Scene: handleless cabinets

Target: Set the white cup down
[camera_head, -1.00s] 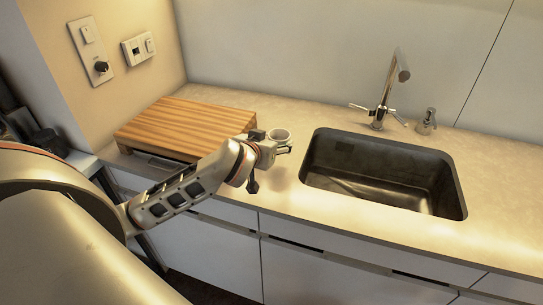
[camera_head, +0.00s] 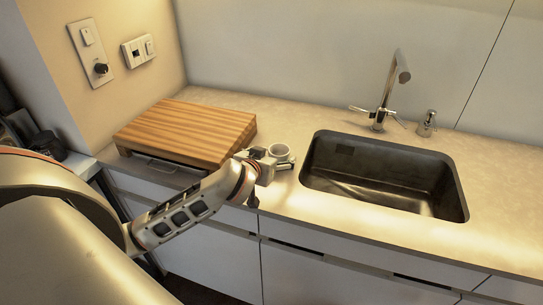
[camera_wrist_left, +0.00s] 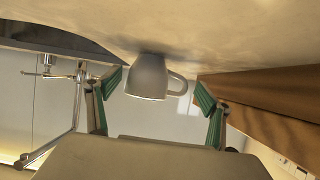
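The white cup (camera_head: 280,152) stands upright on the beige countertop (camera_head: 300,115), between the cutting board and the sink. My left gripper (camera_head: 275,165) is low over the counter at the cup. In the left wrist view, which is upside down, the cup (camera_wrist_left: 147,77) has its base against the counter, with a dark contact shadow, and its handle points right. The green-padded fingers of my left gripper (camera_wrist_left: 158,95) are spread on both sides, with a gap to the cup and its handle. My right gripper is not in view.
A thick wooden cutting board (camera_head: 190,130) lies left of the cup. A dark sink (camera_head: 385,175) is set into the counter on the right, with a faucet (camera_head: 385,95) and soap dispenser (camera_head: 427,123) behind it. The counter's front edge is close to my gripper.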

